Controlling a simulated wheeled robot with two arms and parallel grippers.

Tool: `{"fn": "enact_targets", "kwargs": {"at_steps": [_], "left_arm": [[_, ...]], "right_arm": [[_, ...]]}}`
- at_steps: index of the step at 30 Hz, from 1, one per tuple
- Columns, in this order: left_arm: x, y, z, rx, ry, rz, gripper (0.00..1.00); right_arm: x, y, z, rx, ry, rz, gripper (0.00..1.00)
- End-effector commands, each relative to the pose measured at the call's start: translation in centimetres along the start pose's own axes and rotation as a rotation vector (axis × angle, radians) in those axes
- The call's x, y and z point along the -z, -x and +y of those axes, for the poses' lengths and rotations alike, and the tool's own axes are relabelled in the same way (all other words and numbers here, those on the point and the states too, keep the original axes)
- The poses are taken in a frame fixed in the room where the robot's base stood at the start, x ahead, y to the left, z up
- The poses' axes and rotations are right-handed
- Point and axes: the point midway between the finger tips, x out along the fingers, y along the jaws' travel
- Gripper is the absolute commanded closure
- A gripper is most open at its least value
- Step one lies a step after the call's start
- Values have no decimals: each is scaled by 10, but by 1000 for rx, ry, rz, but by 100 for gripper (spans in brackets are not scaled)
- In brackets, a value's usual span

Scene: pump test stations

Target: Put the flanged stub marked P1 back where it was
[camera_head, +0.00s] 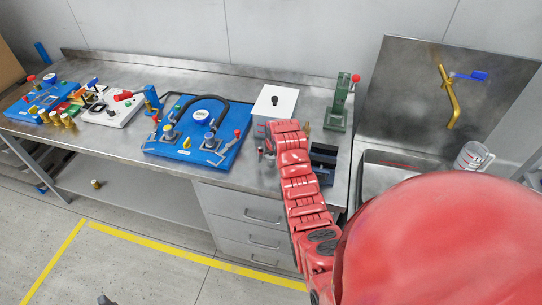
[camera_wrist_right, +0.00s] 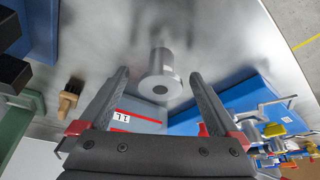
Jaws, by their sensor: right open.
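A grey metal flanged stub (camera_wrist_right: 161,80) stands on the steel bench, its round flanged end with a dark centre facing the right wrist camera. No P1 mark is readable on it. My right gripper (camera_wrist_right: 159,72) is open, with one finger on either side of the stub and visible gaps between. In the head view my red right arm reaches over the bench and hides most of this spot; a small grey piece (camera_head: 261,153) beside the arm may be the stub. A small dark shape (camera_head: 106,299) at the bottom edge may be the tip of my left gripper.
A white-topped box (camera_head: 286,95) with a black knob stands behind the arm. The blue pump board (camera_head: 180,153) with a black hose is to its left. A green press (camera_head: 338,107) and a dark blue bin (camera_head: 322,152) are to the right, before the sink (camera_head: 390,170).

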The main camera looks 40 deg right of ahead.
Motion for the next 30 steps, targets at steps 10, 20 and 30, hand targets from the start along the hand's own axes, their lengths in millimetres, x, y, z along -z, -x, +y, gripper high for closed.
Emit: {"fn": "enact_targets", "kwargs": {"at_steps": [10, 20, 30], "left_arm": [[1, -8, 0, 0, 0, 0, 31], [1, -8, 0, 0, 0, 0, 31], [1, -8, 0, 0, 0, 0, 31]], "right_arm": [[-1, -19, -1, 1, 1, -2, 2], [-1, -19, -1, 1, 1, 0, 31], [0, -19, -1, 1, 1, 0, 92]]}}
